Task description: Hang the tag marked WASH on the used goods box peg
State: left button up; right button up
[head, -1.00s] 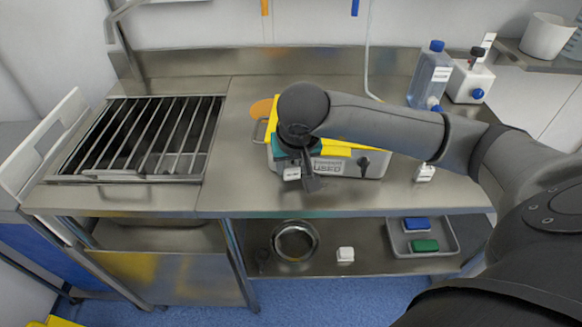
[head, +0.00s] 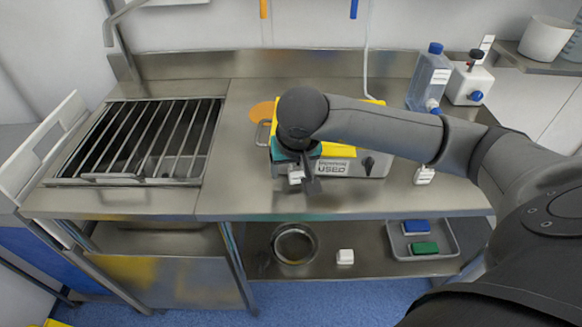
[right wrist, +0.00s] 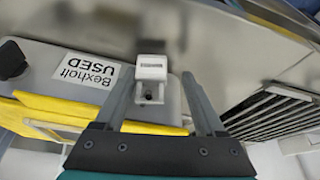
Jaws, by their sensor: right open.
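The used goods box (head: 374,166) is grey with a yellow top and a label reading USED, and stands on the steel table under my right forearm. In the right wrist view the box (right wrist: 45,62) shows with its label upside down. A small white tag-like piece (right wrist: 151,68) lies between my right gripper's fingers, by a white bracket at the box; I cannot read its marking or tell if it hangs on the peg. It also shows in the head view (head: 296,177). My right gripper (right wrist: 158,82) is open, fingers either side, apart from it. My left gripper is out of view.
A small white item (head: 424,175) stands right of the box. A bottle (head: 429,78) and a white container (head: 470,82) stand at the back right. A rack over a sink (head: 140,140) is at left. The lower shelf holds a bowl, white block and tray.

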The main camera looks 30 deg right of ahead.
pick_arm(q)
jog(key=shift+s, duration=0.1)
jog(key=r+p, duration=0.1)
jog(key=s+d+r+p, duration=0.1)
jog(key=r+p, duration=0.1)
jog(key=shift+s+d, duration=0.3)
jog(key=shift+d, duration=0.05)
pick_arm(e)
jog(key=v, duration=1.5)
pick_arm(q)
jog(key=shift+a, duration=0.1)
pick_arm(e)
jog(key=shift+a+r, duration=0.1)
